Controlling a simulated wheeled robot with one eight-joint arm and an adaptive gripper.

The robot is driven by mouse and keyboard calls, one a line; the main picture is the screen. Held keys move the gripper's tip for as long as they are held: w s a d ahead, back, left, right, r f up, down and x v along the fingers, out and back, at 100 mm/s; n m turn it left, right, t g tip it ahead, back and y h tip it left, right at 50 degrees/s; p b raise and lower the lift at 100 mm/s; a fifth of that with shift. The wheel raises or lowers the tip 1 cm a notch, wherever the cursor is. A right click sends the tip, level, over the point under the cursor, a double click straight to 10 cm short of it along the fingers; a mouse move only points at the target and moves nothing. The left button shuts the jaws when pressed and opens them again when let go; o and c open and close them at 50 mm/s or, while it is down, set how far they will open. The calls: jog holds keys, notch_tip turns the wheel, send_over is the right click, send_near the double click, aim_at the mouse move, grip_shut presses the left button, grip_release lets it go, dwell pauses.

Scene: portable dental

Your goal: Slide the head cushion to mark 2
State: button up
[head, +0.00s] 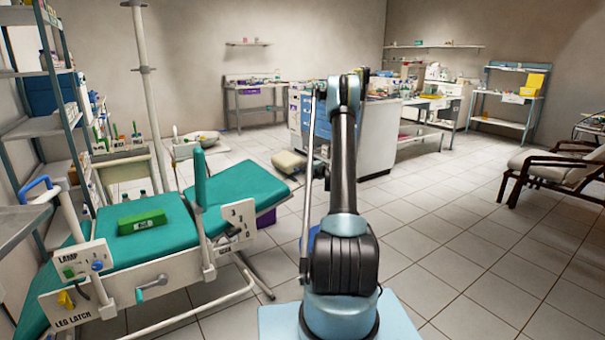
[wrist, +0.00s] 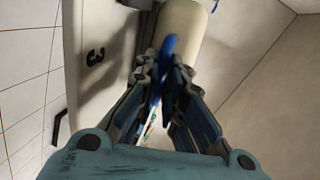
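In the wrist view a cream, rounded cushion (wrist: 183,22), which looks like the head cushion, lies just beyond my fingertips. A curved blue handle (wrist: 168,45) runs from beside it down between my fingers. My gripper (wrist: 162,75) is drawn in close on both sides of this handle and appears shut on it. A white panel with a black 3 (wrist: 95,57) is left of the cushion; mark 2 is not readable in this view. In the head view a beige cushion (head: 290,162) shows left of my arm, and my gripper is hidden behind the arm.
The green treatment chair (head: 150,240) stands at left, with a numbered plate (head: 238,217), a lamp panel and a leg latch. A green box (head: 142,221) lies on it. A drawer cabinet (head: 380,135) stands behind my arm. The tiled floor at right is clear up to a lounge chair (head: 555,165).

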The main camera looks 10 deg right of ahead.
jog(key=o, duration=0.5)
jog(key=shift+f, duration=0.1)
jog(key=shift+c, duration=0.2)
jog(key=v, duration=1.2)
